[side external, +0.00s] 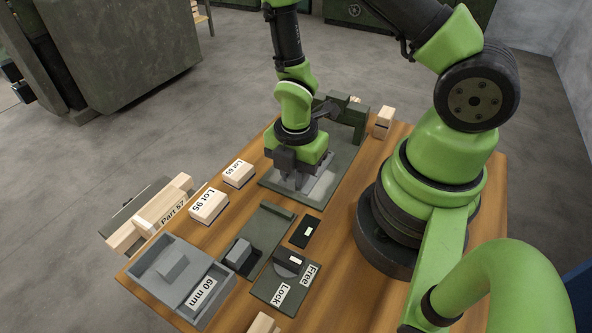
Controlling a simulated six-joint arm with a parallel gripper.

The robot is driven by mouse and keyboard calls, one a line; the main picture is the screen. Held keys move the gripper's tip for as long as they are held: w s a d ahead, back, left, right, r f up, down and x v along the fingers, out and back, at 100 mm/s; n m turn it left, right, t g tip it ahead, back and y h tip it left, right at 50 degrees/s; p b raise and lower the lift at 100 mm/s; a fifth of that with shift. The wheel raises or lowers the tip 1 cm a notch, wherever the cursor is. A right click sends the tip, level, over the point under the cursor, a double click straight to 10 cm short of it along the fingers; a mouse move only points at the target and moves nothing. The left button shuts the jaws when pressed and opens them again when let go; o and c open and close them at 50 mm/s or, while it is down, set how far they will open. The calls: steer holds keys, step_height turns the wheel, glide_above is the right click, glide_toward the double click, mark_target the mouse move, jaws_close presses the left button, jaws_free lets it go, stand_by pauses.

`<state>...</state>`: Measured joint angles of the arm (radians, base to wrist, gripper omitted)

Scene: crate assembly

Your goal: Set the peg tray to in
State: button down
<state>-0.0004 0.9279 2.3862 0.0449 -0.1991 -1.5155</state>
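A grey tray (207,268) labelled "60 mm" sits at the front left of the table, with a grey block (173,264) in it; it looks like the peg tray, but no label names it so. I see no pegs in it and cannot tell whether it is in or out. My gripper (297,182) points down, low over a light grey plate (322,187) on a dark green fixture (338,185), well behind and right of the tray. Its fingertips are too small and dark to tell whether they are open or hold anything.
Lot 95 (208,206) and Lot 65 (239,173) boxes stand along the left edge. A green base with a grey block (238,253) and a Free/Lock switch (288,263) lie right of the tray. The wooden Part 57 (163,207) is at the far left.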

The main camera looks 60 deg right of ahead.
steer(key=shift+d, duration=1.9)
steer(key=c, duration=1)
jaws_free()
steer(key=shift+c, duration=0.2)
steer(key=shift+r, duration=0.1)
step_height(320, 180, up, 10)
